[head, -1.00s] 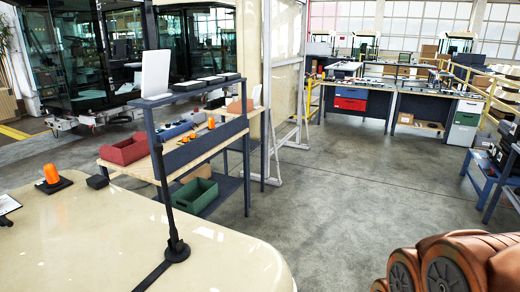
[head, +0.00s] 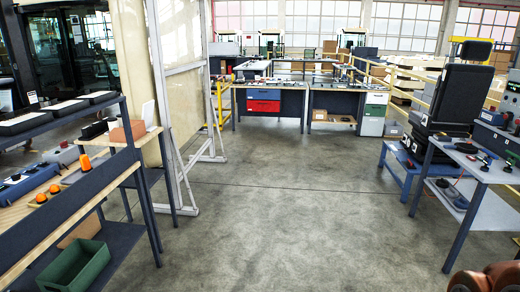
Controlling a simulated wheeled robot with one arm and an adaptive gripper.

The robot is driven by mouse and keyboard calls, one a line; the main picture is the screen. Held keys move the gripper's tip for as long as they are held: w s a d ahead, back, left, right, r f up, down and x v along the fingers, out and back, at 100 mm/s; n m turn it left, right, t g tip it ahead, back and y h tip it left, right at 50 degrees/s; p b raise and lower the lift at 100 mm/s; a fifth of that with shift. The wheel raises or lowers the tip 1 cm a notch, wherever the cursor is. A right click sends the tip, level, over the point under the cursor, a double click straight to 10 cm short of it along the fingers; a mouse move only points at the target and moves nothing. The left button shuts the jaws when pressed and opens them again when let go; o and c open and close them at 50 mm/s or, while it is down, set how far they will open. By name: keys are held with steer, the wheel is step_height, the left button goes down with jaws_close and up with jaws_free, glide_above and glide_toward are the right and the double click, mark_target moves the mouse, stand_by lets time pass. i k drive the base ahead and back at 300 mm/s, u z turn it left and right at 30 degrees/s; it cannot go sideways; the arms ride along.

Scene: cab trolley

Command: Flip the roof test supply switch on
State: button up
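I cannot pick out the roof test supply switch in the head view. Grey-blue boxes with dark parts on top (head: 28,182) lie on the left workbench (head: 100,185), beside several orange beacons (head: 85,162). On the right bench (head: 470,168) stands a grey-blue unit (head: 494,138), with small dark and red parts near it. These are too small to tell whether any is the switch. My gripper is not in view.
Open grey floor (head: 300,215) runs between the benches. A pale panel on a white frame (head: 180,110) stands left of it. A black seat (head: 462,95) stands at the right. A green crate (head: 78,268) sits on the left bench's lower shelf. Desks with drawers (head: 264,100) stand behind.

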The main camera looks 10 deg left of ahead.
mark_target(63, 145)
steer(key=u, duration=0.5)
steer(key=i, duration=1)
steer(key=u, duration=1.3)
steer(key=i, duration=1.45)
steer(key=u, duration=0.35)
